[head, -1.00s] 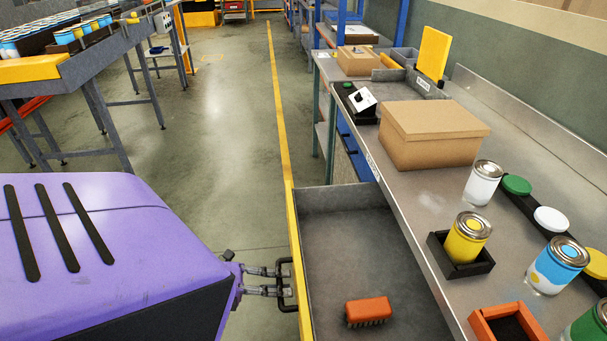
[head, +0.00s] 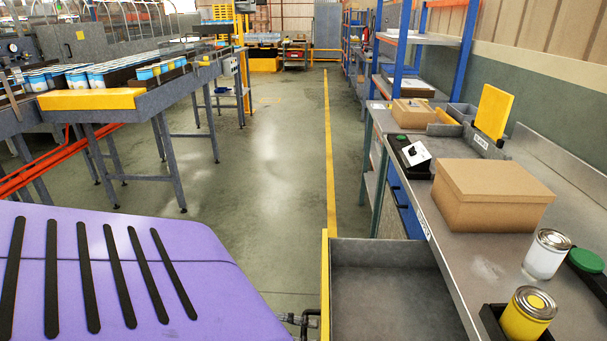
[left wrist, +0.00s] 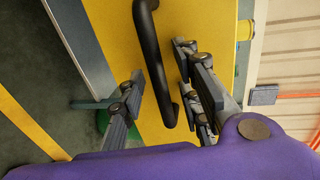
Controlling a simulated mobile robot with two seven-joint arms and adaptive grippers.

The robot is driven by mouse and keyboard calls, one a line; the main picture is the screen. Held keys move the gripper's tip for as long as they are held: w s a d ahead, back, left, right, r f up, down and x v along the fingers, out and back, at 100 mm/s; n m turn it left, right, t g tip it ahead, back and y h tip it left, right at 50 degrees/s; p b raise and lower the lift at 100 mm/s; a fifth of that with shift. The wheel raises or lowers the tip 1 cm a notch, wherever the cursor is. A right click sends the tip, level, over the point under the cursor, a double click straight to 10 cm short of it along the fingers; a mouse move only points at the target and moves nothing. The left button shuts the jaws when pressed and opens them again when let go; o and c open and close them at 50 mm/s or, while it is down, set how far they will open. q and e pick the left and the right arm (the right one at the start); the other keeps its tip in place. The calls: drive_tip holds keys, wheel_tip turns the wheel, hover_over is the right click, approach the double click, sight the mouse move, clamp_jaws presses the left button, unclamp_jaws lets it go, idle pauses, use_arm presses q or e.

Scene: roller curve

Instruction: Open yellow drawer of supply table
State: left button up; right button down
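The supply table (head: 475,262) runs along the right. Its yellow-fronted drawer (head: 325,285) is pulled out, and its grey inside shows in the head view. The drawer's black bar handle (head: 308,322) is at the bottom edge there. In the left wrist view the yellow front (left wrist: 215,25) and the handle (left wrist: 152,50) are close up. My left gripper (left wrist: 160,65) has its fingers apart, one on each side of the handle, with small gaps visible. In the head view its fingers are mostly cut off at the bottom edge. My right gripper is not in view.
A cardboard box (head: 490,195), a white can (head: 546,254) and a yellow can (head: 527,315) stand on the table. A conveyor (head: 95,98) with cans is at the left. The floor aisle (head: 265,180) between is clear.

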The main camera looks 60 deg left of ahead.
use_arm(q)
drive_tip(key=v, duration=1.2)
drive_tip(key=shift+f, duration=0.1)
idle(0.4)
